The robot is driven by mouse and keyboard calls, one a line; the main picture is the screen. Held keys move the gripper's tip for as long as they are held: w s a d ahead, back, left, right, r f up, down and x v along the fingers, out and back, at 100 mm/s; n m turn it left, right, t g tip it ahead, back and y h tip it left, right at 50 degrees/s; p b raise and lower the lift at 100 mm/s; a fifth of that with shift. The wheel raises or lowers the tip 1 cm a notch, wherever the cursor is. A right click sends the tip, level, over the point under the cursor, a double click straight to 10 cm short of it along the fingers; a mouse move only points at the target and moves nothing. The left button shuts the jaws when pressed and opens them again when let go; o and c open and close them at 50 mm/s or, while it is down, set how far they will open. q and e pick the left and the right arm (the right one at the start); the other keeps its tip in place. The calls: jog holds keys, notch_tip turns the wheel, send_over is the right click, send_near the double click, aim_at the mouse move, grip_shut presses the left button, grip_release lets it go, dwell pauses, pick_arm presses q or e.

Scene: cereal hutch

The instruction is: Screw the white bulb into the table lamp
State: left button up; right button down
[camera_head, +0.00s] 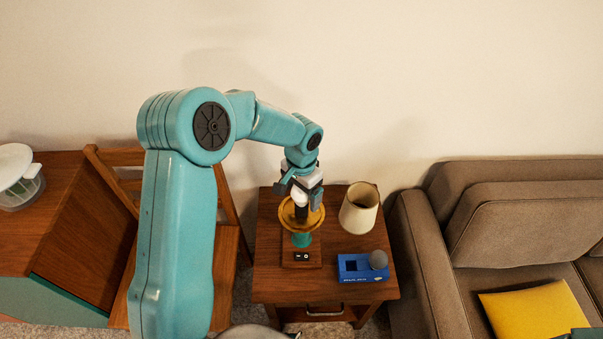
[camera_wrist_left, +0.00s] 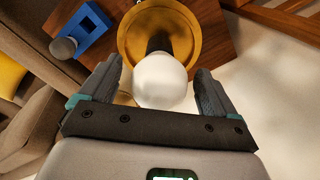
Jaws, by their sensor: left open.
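The white bulb (camera_wrist_left: 161,80) sits at the top of the black socket (camera_wrist_left: 158,42) over the lamp's gold dish (camera_wrist_left: 128,45). I cannot tell how deep it is seated. In the head view, the table lamp has a gold dish (camera_head: 301,219), a teal stem (camera_head: 302,240) and a wooden base (camera_head: 301,256). My left gripper (camera_head: 303,190) is right above the lamp, pointing down. In the left wrist view its open fingers (camera_wrist_left: 159,66) stand on either side of the bulb, with gaps visible. My right gripper is not in view.
The lamp stands on a wooden side table (camera_head: 270,281). A cream lampshade (camera_head: 359,209) is to its right. A blue box (camera_head: 352,269) with a grey bulb (camera_head: 378,259) is at the front right. A brown sofa (camera_head: 425,265) and wooden chair (camera_head: 230,265) flank the table.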

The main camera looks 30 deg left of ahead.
pick_arm(q)
notch_tip(320, 180, up, 15)
jog(key=shift+s, duration=0.1)
dwell(0.7)
